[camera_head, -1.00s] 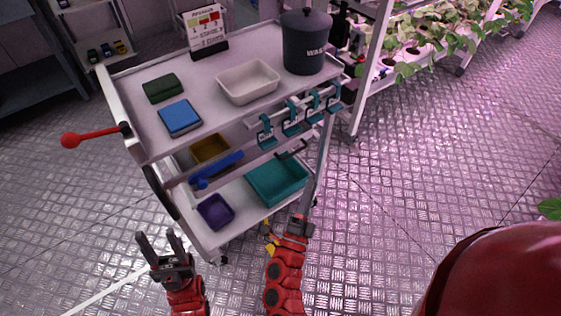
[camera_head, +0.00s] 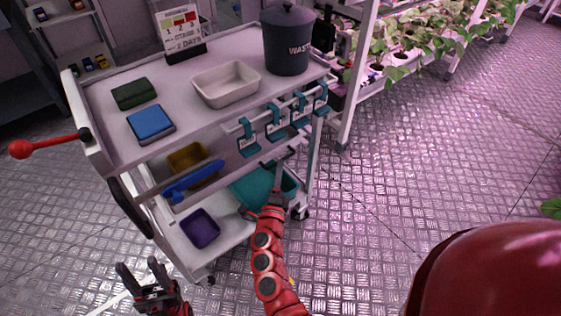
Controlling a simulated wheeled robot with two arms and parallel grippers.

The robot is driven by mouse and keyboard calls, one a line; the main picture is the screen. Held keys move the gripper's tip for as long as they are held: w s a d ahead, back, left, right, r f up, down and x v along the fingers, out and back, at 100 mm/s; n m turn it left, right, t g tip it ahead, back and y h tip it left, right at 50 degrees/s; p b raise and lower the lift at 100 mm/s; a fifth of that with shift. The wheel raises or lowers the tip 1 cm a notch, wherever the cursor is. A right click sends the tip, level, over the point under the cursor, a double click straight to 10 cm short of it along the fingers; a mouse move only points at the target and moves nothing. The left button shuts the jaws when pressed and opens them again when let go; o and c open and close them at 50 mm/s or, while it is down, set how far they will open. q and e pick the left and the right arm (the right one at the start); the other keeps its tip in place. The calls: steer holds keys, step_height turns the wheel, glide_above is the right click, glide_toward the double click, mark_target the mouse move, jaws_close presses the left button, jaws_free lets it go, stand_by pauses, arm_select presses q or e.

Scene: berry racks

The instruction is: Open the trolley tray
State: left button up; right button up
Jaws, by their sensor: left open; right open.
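The white trolley (camera_head: 110,150) stands left of centre with a top shelf and lower levels. A middle tray with a pale front edge (camera_head: 228,168) sits under the top shelf and holds a yellow-brown bin (camera_head: 185,158) and a blue tool (camera_head: 195,181). My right gripper (camera_head: 277,172) is open at the right part of this tray's front, above the teal bin (camera_head: 250,190). Its fingers are small and partly merge with the trolley, so contact with the tray cannot be told. My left gripper (camera_head: 139,266) is open and empty, low in front of the trolley's left side.
A purple bin (camera_head: 200,229) sits on the bottom shelf. The top holds a green sponge (camera_head: 135,93), blue box (camera_head: 151,124), white dish (camera_head: 226,82), sign and waste bin (camera_head: 288,42). Teal clips (camera_head: 276,122) hang along the front rail.

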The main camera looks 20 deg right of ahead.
steer(key=shift+x, duration=2.05)
jaws_close()
